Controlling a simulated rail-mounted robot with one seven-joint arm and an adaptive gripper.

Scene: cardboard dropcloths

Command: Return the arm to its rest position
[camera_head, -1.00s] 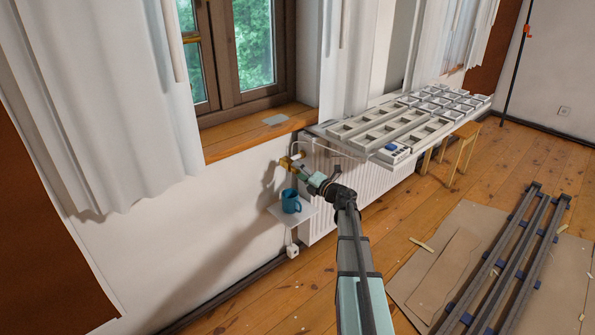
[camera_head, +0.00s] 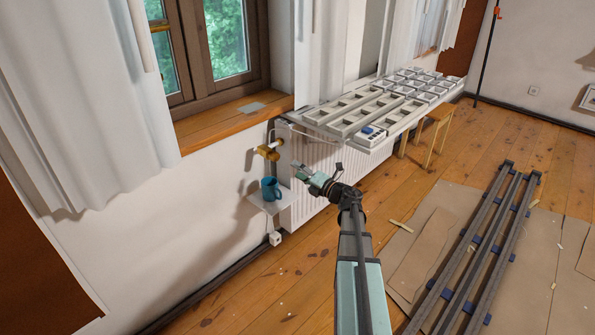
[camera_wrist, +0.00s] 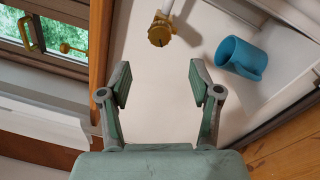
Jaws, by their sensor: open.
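My gripper (camera_head: 301,173) is at the end of my arm, in front of the white radiator in the head view. In the wrist view my gripper (camera_wrist: 161,84) has its two fingers well apart, with nothing between them. The brass radiator valve (camera_head: 268,152) is left of the gripper and apart from it; it also shows above the fingers in the wrist view (camera_wrist: 160,32).
The radiator (camera_head: 316,178) stands under a board holding several grey and white trays (camera_head: 365,109). Dark rails with blue clamps (camera_head: 465,245) lie on cardboard (camera_head: 421,243) at right. The wooden windowsill (camera_head: 215,126) is at left.

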